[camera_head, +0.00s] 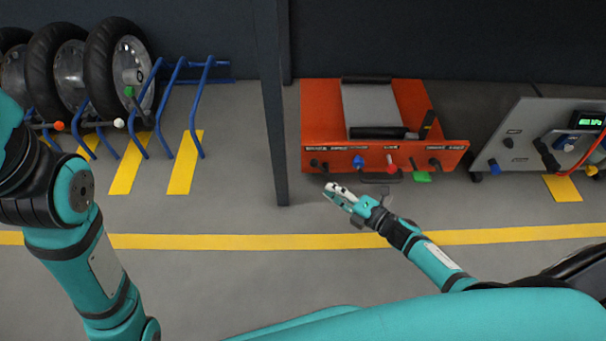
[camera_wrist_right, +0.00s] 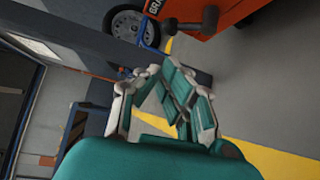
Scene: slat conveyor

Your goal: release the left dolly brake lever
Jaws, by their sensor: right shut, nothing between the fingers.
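The orange dolly (camera_head: 315,100) stands on the floor beyond my right gripper. Its front edge carries a row of small controls under labels too small to read. The leftmost is a dark lever (camera_head: 317,164); blue, red and other dark controls follow to the right. In the right wrist view, a dark lever (camera_wrist_right: 209,20) projects from the orange dolly (camera_wrist_right: 228,8), beside a partly visible label. My right gripper (camera_head: 333,191) is shut and empty, just in front of the dolly's left front corner, apart from the lever. My left arm shows at the left, its gripper out of view.
A dark post (camera_head: 278,130) stands just left of the dolly. A blue rack (camera_head: 195,100) with several black wheels (camera_head: 122,60) is at the back left. A grey console (camera_head: 508,145) stands at right. The floor in front is clear.

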